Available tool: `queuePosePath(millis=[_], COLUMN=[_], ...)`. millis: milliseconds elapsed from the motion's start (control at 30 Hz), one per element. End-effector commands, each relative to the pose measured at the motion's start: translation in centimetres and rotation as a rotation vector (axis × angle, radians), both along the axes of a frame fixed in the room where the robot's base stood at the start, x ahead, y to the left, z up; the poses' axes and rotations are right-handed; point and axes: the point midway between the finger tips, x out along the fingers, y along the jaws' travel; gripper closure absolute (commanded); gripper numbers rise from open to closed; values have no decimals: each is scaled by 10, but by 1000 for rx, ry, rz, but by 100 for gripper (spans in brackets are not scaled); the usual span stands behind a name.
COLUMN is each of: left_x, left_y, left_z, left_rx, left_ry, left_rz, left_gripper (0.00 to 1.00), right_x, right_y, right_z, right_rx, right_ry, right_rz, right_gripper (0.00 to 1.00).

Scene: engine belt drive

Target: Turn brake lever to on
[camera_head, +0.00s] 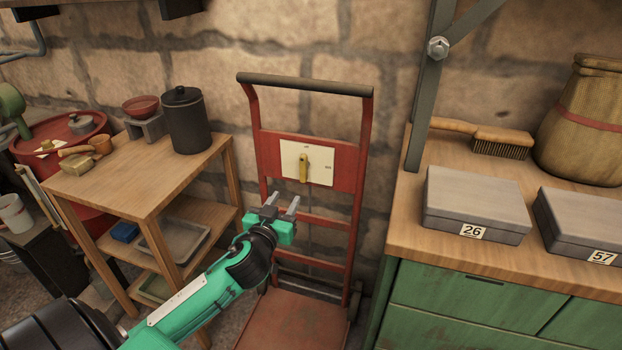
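The brake lever (303,167) is a small yellow handle standing upright on a cream plate (320,165). The plate has small dark markings above and to the right of the lever, too small to read. It is fixed to the red hand truck (265,150), which stands against the stone wall. My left gripper (282,202) is open and empty, below and slightly left of the lever, apart from it in the picture. Its two grey fingers point up toward the plate. My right gripper is not in view.
A wooden shelf table (130,185) with a dark canister (186,120) stands left of the hand truck. A green cabinet with a wooden top (400,215) stands to the right, carrying grey boxes (476,203) and a brush (490,138). The space before the plate looks clear.

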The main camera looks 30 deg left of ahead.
Motion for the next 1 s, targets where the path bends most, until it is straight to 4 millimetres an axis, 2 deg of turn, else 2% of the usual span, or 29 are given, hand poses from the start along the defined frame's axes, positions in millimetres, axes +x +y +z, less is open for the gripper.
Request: queuePosePath(millis=[167,800,1000], left_x=[15,105,124], left_y=[4,26,30], left_z=[1,1,0], left_rx=[1,2,2], left_ry=[-2,0,1], left_rz=[0,2,1], left_gripper=[60,60,60], right_x=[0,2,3], right_y=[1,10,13], right_z=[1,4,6], right_rx=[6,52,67], right_ry=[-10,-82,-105], right_rz=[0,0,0], right_gripper=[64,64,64])
